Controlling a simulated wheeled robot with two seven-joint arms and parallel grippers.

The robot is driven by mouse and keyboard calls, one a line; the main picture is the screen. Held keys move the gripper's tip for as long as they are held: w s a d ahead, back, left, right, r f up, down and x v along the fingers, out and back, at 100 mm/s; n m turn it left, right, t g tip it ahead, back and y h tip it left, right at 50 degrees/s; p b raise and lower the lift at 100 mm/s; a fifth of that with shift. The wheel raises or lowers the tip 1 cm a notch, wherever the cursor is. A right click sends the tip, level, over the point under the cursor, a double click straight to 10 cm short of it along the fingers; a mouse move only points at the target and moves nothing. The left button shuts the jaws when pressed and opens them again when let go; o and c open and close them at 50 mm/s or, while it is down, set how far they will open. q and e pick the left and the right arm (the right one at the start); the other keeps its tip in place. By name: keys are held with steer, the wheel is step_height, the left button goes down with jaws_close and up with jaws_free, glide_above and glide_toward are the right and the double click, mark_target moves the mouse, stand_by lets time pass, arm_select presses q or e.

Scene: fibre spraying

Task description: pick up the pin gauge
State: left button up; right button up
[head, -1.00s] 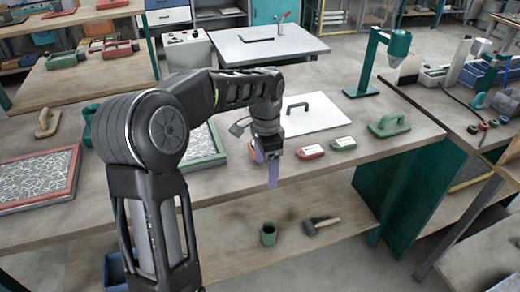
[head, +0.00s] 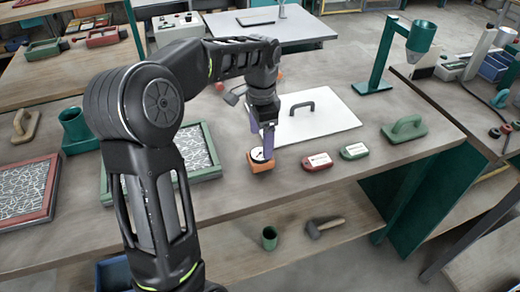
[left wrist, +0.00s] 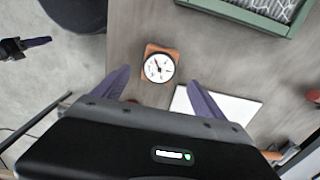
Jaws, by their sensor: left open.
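The pin gauge (head: 261,165) looks like an orange block with a round white dial. It sits near the front edge of the workbench (head: 300,187). In the left wrist view the pin gauge (left wrist: 150,97) lies beyond and between my spread fingertips, dial facing the camera. My left gripper (head: 263,147) has purple fingers, points down and is just above or behind the gauge in the head view. It is open and empty; contact cannot be told. In the left wrist view the left gripper (left wrist: 160,80) frames the gauge. My right gripper (left wrist: 36,42) shows small at the left edge.
A white plate with a handle (head: 335,117) lies behind and right of the gauge. A green-framed panel (head: 207,175) is to the left. A green float (head: 405,129) stands farther right.

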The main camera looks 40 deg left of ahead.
mark_target(260, 153)
arm_select(q)
steer(key=shift+s+d+r, duration=0.1)
steer(key=shift+s+d, duration=0.05)
steer(key=shift+f, duration=1.35)
steer(key=f+p, duration=0.1)
steer(key=f, duration=0.1)
steer(key=f+p, duration=0.1)
steer(key=f, duration=0.1)
steer(key=shift+a+f, duration=0.2)
steer(key=shift+f, duration=0.45)
steer(key=shift+r, duration=0.1)
steer(key=c, duration=1.7)
steer(key=shift+r, duration=0.1)
